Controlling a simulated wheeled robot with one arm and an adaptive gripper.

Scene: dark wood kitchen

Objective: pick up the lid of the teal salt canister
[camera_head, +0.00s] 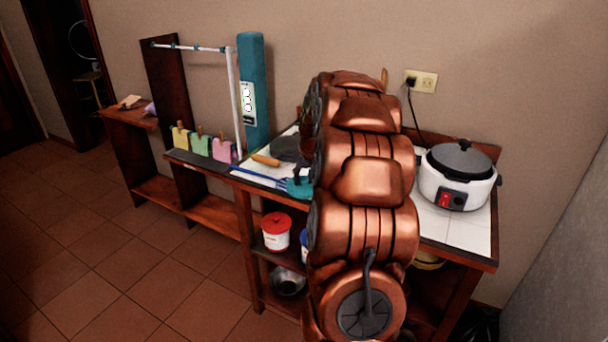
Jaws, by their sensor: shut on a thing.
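My copper-coloured arm fills the middle of the view and covers much of the counter. My gripper is hidden behind it, so neither its fingers nor anything in them shows. I cannot make out a teal salt canister or its lid. A small teal object (299,186) shows at the arm's left edge, partly covered, and I cannot tell what it is. A tall teal box (253,80) stands against the wall, but it does not look like a lidded canister.
A white cooker (457,176) with a dark lid stands on the right of the counter, its cord plugged into the outlet (421,81). A red-lidded white canister (276,232) and a metal bowl (288,281) sit on lower shelves. Floor at left is clear.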

